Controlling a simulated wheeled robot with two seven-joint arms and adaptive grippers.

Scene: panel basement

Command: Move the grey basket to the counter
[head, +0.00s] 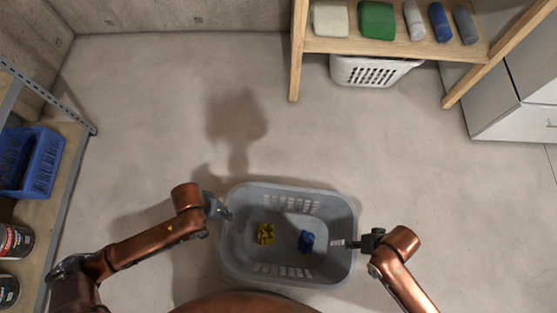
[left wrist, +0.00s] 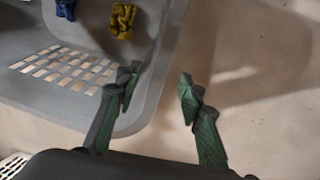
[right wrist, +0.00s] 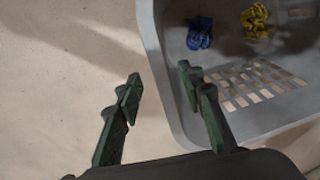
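The grey basket (head: 282,254) stands on the floor in front of me in the head view. It holds a yellow crumpled item (head: 265,233) and a blue one (head: 306,240). My left gripper (head: 224,209) is at the basket's left rim. In the left wrist view its fingers (left wrist: 158,90) are apart, one over the basket's inside and one outside. My right gripper (head: 350,243) is at the right rim. In the right wrist view its fingers (right wrist: 158,84) are also apart, on either side of the rim. Whether the fingers touch the basket cannot be told. I cannot identify a counter for certain.
A wooden shelf (head: 400,45) with rolled towels stands at the back, a white basket (head: 370,71) beneath it. White cabinets (head: 515,122) are at the right. A shelf on the left holds a blue crate (head: 45,163) and cans (head: 14,241). The middle floor is clear.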

